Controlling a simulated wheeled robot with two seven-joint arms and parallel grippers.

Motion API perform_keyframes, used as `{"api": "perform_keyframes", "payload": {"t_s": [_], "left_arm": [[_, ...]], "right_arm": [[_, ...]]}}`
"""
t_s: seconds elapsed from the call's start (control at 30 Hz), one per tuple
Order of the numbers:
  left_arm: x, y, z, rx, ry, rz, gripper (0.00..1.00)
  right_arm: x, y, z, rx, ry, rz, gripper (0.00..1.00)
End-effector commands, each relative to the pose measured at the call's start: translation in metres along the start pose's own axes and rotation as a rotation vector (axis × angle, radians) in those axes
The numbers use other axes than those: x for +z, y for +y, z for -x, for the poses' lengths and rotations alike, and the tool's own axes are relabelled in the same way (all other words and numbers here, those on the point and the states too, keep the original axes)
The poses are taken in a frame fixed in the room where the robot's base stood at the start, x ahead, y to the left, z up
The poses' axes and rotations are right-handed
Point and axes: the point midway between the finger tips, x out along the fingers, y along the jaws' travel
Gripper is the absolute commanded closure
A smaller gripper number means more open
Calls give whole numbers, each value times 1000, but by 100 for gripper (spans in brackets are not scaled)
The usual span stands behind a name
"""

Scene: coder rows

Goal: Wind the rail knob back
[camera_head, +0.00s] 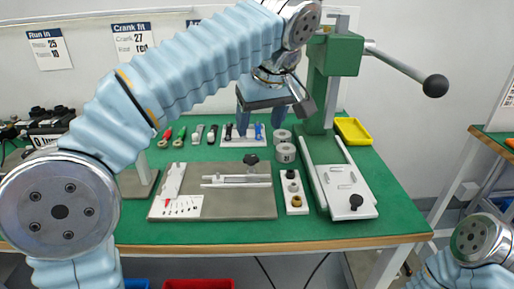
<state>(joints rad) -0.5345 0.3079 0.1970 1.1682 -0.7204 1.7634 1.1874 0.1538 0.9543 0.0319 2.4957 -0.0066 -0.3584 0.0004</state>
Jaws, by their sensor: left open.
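A black knob (251,159) stands at the back of a metal rail fixture (236,181) on the grey plate (240,208). A second black knob (356,201) sits at the front of the pale sliding plate (343,183) under the green press. I cannot tell from this view which is the rail knob. My left gripper (274,118) hangs above the back of the green table, higher than both knobs. Its fingers are apart and nothing shows between them. My right gripper is out of view; only part of its arm shows at the lower right.
The green press (335,56) with its ball-ended lever (434,86) stands right of my left gripper. Grey cylinders (285,153), a small part tray (293,192) and a yellow bin (353,131) are nearby. Coloured tools lie at the back. The table front (250,232) is clear.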

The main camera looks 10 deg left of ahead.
Motion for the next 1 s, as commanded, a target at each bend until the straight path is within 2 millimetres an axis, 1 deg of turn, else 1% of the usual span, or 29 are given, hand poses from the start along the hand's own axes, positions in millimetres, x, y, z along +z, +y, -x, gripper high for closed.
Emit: {"api": "perform_keyframes", "payload": {"t_s": [0.07, 0.17, 0.4, 0.5, 0.6, 0.7, 0.8, 1.0], "left_arm": [[0, -1, -7, -3, 0, 1, 35], [0, -1, -24, -5, -2, 2, 35], [0, -1, -80, -4, -3, 0, 35], [0, -1, -101, -4, -2, 1, 35], [0, -1, -117, -4, -2, 0, 35], [0, 0, -128, -3, -1, -1, 35], [0, 0, -134, -1, -1, 0, 35], [0, 0, -136, 0, -1, 0, 35]], "right_arm": [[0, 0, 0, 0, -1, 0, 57], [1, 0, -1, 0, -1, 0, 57], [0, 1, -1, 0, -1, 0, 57], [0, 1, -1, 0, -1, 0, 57], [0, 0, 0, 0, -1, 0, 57], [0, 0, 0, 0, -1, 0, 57], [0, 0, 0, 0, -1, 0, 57], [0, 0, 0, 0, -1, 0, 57]]}}
